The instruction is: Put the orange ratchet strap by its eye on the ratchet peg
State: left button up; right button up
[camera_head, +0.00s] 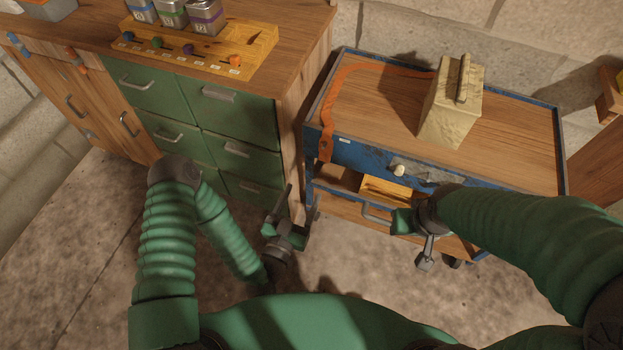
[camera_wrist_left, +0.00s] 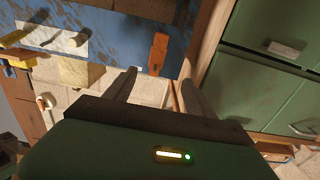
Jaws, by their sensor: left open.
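The orange ratchet strap (camera_head: 345,75) lies along the left side of the blue cart's wooden top. Its end hangs over the front left corner, with a small dark spot that may be the eye. The hanging end also shows in the left wrist view (camera_wrist_left: 158,55), ahead of the fingers. My left gripper (camera_head: 301,195) is open and empty, below and left of that end, apart from it. My right gripper (camera_head: 418,236) is by the cart's lower front; its jaws are unclear. A pale peg (camera_head: 399,170) sticks out of the cart front; I cannot tell whether it is the ratchet peg.
A cream block with a handle (camera_head: 450,105) stands on the cart (camera_head: 530,170). A yellow tray (camera_head: 386,190) sits in the cart below. A green-drawered cabinet (camera_head: 235,120) stands left, carrying tins (camera_head: 205,18) and a yellow rack (camera_head: 255,62). Open floor lies in front.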

aim_at(323, 155)
pick_arm(q)
jog(key=x, duration=0.5)
jog(key=b+x, duration=0.1)
jog(key=x, duration=0.4)
jog(key=b+x, duration=0.1)
jog(key=x, duration=0.4)
jog(key=shift+d, duration=0.3)
grip_shut()
jog(key=shift+r, duration=0.35)
jog(key=shift+s+p, duration=0.15)
jog(key=shift+p, duration=0.15)
jog(key=v, duration=0.1)
jog(key=p+v, duration=0.1)
jog(key=shift+s+a+r, duration=0.15)
jog(key=shift+s+r, duration=0.05)
jog(key=shift+s, duration=0.2)
